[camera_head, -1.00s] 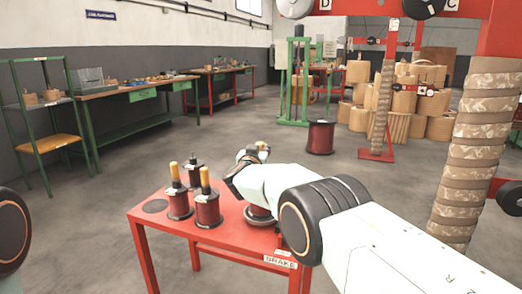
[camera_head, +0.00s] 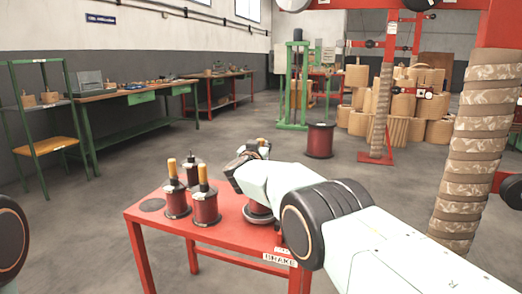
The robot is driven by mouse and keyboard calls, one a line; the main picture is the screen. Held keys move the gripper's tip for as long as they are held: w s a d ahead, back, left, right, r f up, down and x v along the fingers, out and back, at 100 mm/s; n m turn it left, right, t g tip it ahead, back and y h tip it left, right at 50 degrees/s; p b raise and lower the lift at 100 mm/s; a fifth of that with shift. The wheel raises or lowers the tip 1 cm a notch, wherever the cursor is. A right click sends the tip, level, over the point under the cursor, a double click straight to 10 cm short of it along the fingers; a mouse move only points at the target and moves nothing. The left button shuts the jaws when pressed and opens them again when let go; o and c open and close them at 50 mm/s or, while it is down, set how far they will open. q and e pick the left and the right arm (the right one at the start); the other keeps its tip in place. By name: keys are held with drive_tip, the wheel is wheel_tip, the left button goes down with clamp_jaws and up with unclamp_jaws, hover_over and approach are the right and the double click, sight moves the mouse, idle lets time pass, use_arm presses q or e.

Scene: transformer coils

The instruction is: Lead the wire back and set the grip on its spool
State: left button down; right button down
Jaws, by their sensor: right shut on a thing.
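My right arm comes in from the right, and its gripper (camera_head: 250,155) is over the red brake table (camera_head: 228,238). The jaws are mostly hidden behind my own wrist; they are shut on what looks like a grip, a bit of tan (camera_head: 263,143) showing above them. Under the wrist a dark red spool (camera_head: 258,213) stands on the table, partly covered. Whether the held grip touches this spool cannot be seen, and I cannot make out the wire. My left gripper is not in view; only part of my left arm shows.
A larger red spool (camera_head: 320,140) stands on the floor behind. A tan-wrapped column (camera_head: 472,150) rises at right.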

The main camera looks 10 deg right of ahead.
drive_tip(key=shift+b, duration=0.3)
drive_tip(key=shift+f+b, duration=0.3)
drive_tip(key=shift+f, duration=0.15)
idle(0.4)
drive_tip(key=shift+f+b, duration=0.85)
drive_tip(key=shift+f, duration=0.9)
idle(0.5)
drive_tip(key=c, duration=1.1)
unclamp_jaws()
